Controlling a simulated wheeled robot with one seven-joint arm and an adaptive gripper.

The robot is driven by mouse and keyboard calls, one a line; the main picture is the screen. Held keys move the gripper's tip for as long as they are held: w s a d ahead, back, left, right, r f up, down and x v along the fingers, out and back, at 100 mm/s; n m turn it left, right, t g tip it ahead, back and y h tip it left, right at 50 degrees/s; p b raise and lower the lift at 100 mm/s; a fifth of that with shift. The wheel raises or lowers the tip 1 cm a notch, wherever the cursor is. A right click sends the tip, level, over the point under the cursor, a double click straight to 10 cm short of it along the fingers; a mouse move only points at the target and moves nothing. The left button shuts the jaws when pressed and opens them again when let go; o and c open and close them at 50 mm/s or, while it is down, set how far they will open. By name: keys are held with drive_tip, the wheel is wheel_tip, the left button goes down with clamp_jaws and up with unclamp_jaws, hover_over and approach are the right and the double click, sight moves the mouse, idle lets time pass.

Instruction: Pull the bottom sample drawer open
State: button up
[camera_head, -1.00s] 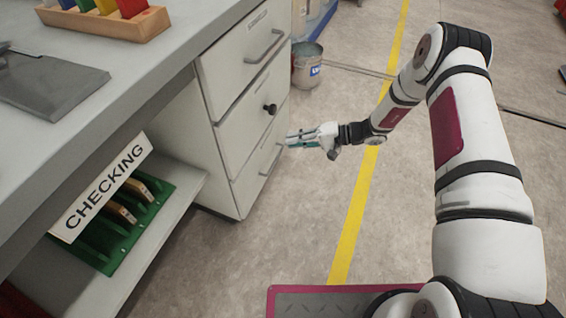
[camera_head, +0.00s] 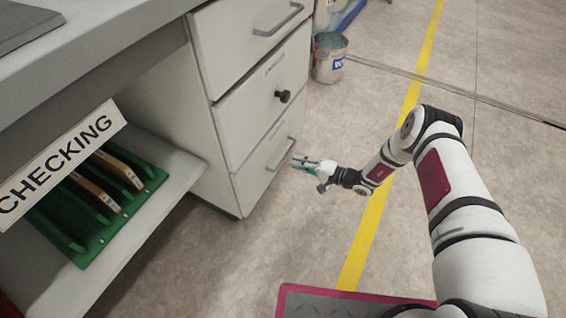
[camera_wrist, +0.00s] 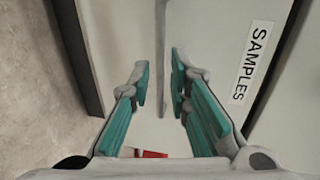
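The bottom sample drawer (camera_head: 258,172) is the lowest front of the pale cabinet and looks shut. Its bar handle (camera_head: 281,156) shows at the drawer's right part, and upright in the wrist view (camera_wrist: 160,50). A "SAMPLES" label (camera_wrist: 253,62) is on the drawer front in the wrist view. My gripper (camera_head: 297,162) is at the handle, fingers pointing at the drawer. In the wrist view my gripper (camera_wrist: 161,82) is open, with the handle between its teal finger pads and a gap visible on each side. The exact depth of the fingers around the bar is hard to tell.
Above are a middle drawer (camera_head: 262,98) with a dark knob (camera_head: 283,96) and a top drawer (camera_head: 245,40). A bucket (camera_head: 329,58) stands beyond the cabinet. A shelf (camera_head: 150,215) with a green rack (camera_head: 95,222) is at left. The floor right of the drawers is clear.

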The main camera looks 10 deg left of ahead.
sight(282, 160)
drive_tip(key=b+x, duration=0.2)
drive_tip(key=x, duration=0.5)
drive_tip(key=shift+s, duration=0.1)
clamp_jaws()
